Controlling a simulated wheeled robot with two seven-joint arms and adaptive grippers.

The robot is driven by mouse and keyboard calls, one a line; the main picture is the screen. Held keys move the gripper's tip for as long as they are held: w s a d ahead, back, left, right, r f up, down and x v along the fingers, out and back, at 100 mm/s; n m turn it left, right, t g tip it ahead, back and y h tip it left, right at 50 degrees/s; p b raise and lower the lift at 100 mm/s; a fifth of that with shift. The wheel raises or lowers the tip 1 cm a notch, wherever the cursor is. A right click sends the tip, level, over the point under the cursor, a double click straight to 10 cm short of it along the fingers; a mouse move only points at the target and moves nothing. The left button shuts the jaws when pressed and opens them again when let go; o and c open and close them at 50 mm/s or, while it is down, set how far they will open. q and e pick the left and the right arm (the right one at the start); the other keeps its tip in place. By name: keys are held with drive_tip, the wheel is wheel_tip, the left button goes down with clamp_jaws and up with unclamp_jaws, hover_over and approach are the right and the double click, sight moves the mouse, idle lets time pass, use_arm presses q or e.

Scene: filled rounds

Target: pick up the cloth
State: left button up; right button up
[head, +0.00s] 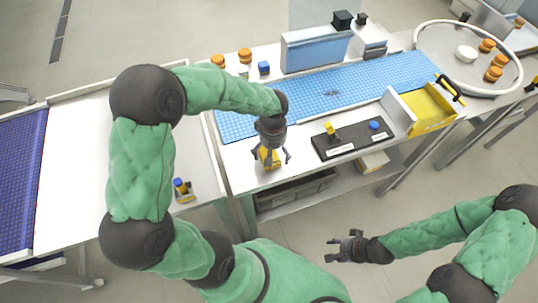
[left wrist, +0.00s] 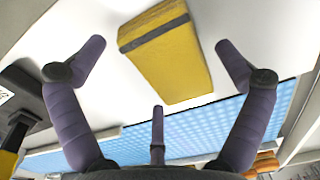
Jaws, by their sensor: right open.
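The cloth (head: 269,162) is a folded yellow block with a dark grey band, lying on the white table near its front edge. It fills the upper middle of the left wrist view (left wrist: 168,58). My left gripper (head: 272,154) is above the cloth, pointing down, and partly hides it in the head view. Its fingers are spread wide in the left wrist view, with the cloth between and beyond them and nothing held. My right gripper (head: 342,249) is open and empty, low in front of the table, away from the cloth.
A blue dotted mat (head: 400,75) runs along the table behind the cloth.

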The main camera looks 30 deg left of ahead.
sight(274, 151)
use_arm(q)
drive_tip(key=c, duration=0.9)
drive_tip(key=shift+r, duration=0.15)
drive_tip(key=shift+r, duration=0.25)
drive_tip(key=r, duration=0.1)
drive_tip(key=r+p, duration=0.1)
drive_tip(key=r, duration=0.1)
drive_tip(key=shift+w, duration=0.3)
drive_tip(key=w+r+p, duration=0.1)
drive_tip(key=w+r, duration=0.2)
drive_tip(key=w, duration=0.1)
drive_tip(key=w+d+r+p, duration=0.1)
drive_tip(key=w+r, duration=0.2)
drive_tip(key=w, duration=0.2)
drive_tip(key=w+r, duration=0.3)
drive_tip(key=w, duration=0.1)
drive_tip(key=shift+w+d+r+p, duration=0.1)
drive_tip(key=shift+w+d+p, duration=0.1)
drive_tip(key=shift+d+p, duration=0.15)
